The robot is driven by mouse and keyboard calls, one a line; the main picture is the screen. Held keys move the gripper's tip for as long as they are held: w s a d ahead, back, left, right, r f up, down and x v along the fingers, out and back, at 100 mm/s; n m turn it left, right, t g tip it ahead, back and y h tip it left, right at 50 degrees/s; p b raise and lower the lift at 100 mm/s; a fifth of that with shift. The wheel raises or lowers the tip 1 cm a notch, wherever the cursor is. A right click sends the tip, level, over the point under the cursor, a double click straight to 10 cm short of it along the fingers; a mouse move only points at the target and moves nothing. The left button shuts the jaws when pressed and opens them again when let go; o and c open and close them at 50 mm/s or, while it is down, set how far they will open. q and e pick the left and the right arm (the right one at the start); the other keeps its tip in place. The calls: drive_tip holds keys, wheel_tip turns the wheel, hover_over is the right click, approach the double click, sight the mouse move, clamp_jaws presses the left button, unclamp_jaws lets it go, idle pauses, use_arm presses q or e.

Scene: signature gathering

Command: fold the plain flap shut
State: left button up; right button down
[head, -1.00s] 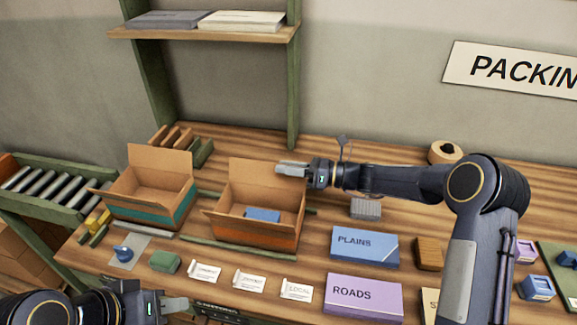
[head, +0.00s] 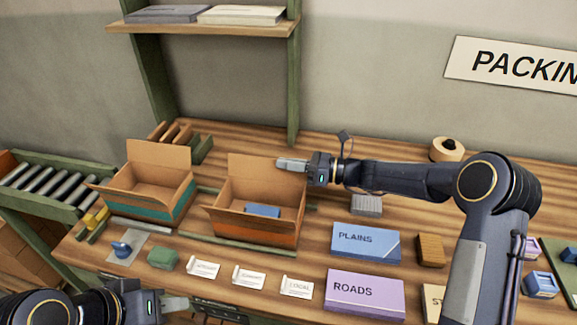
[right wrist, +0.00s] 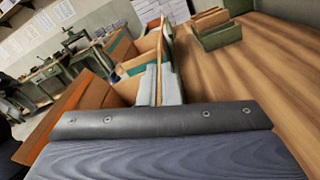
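The open carton with the orange band (head: 262,231) stands mid-table with a blue block (head: 262,211) inside. Its plain brown back flap (head: 250,170) stands upright, and its front flap (head: 228,222) leans outward. My right gripper (head: 291,164) is at the right end of the back flap's top edge. In the right wrist view its fingers (right wrist: 159,86) lie close on both sides of the thin flap (right wrist: 161,45) and appear shut on it. My left gripper (head: 175,304) is low at the left front, away from the carton; its finger gap is not clear.
A second open carton with a teal band (head: 180,209) stands to the left. Blue PLAINS (head: 350,240) and purple ROADS (head: 365,293) boxes lie to the right. Paper slips (head: 249,277) and a green block (head: 163,258) lie in front. The table behind the cartons is mostly clear.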

drive_tip(key=s+n+b, duration=0.1)
drive_tip(key=b, duration=0.1)
drive_tip(key=n+b, duration=0.2)
drive_tip(key=shift+s+a+f+n, duration=0.1)
drive_tip(key=shift+s+a+n, duration=0.1)
drive_tip(key=shift+s+n, duration=0.15)
drive_tip(key=shift+s+a+n+b, duration=0.1)
drive_tip(key=shift+s+n+b, duration=0.45)
drive_tip(key=shift+n+b, duration=0.55)
drive_tip(key=c, duration=2.1)
unclamp_jaws()
